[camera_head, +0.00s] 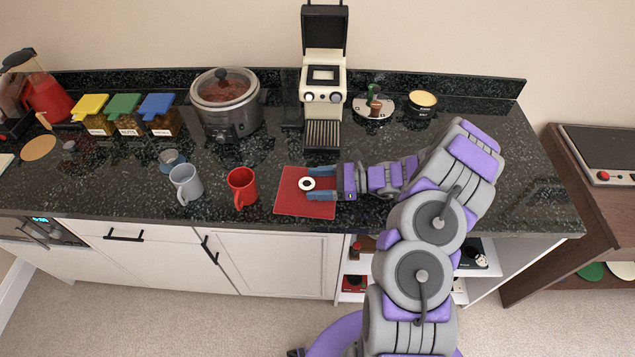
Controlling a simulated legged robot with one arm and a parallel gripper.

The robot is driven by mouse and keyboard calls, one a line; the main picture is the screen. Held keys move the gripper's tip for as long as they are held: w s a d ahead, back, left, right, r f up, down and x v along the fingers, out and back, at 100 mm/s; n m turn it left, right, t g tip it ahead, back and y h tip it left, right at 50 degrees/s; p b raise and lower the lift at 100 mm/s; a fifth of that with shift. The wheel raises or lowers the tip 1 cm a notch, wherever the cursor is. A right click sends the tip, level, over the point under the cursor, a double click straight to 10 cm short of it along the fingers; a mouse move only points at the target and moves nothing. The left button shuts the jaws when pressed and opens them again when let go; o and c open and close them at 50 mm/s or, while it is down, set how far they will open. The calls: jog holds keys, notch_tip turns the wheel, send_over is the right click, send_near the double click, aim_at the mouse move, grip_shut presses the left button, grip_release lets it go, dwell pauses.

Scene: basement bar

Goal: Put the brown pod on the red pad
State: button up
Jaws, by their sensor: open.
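The red pad (290,206) lies flat on the dark counter near its front edge. A small round white piece with a dark centre (307,183) is on the pad, just at the fingertips; I cannot tell if it is the pod. My gripper (314,183) reaches in from the right, low over the pad. Its two blue fingers are spread apart, one towards the back and one towards the front. A small brown upright object (376,108) stands beside a green one (374,92) on a pale round tray (361,109) at the back; I cannot tell what it is.
A red mug (242,188) stands just left of the pad, with a grey mug (186,185) further left. A cream coffee machine (323,85) stands behind the pad, and a slow cooker (226,103) is left of it. The counter's right end is clear.

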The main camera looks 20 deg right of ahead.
jog(key=shift+r, duration=0.1)
jog(key=shift+s+d+r, duration=0.1)
jog(key=shift+s+d, duration=0.05)
jog(key=shift+d, duration=0.25)
jog(key=p+v, duration=0.2)
jog(key=v, duration=0.8)
jog(key=shift+s+d+p, duration=0.15)
jog(key=shift+d+p, duration=0.15)
jog(key=shift+d, duration=0.05)
jog(key=s+a+r+n+g+h, duration=0.2)
jog(key=s+a+r+n+g, duration=0.3)
jog(key=a+r, duration=0.35)
jog(key=s+a+r+n+g+h, duration=0.25)
jog(key=s+a+r+n, duration=0.25)
jog(key=a+r+n, duration=0.3)
jog(key=s+a+r+n+g+h, duration=0.1)
jog(key=s+r+n+h, duration=0.15)
jog(key=s, duration=0.35)
jog(key=s+a+r+n+g+h, duration=0.1)
jog(key=s+a+n+h, duration=0.15)
jog(key=s, duration=0.25)
jog(key=s+d+n+t+h, duration=0.3)
jog(key=s+d+h, duration=0.3)
jog(key=s, duration=0.5)
jog(key=shift+s+d+r+n, duration=0.3)
jog(key=shift+s+d+r, duration=0.15)
jog(key=shift+d, duration=0.15)
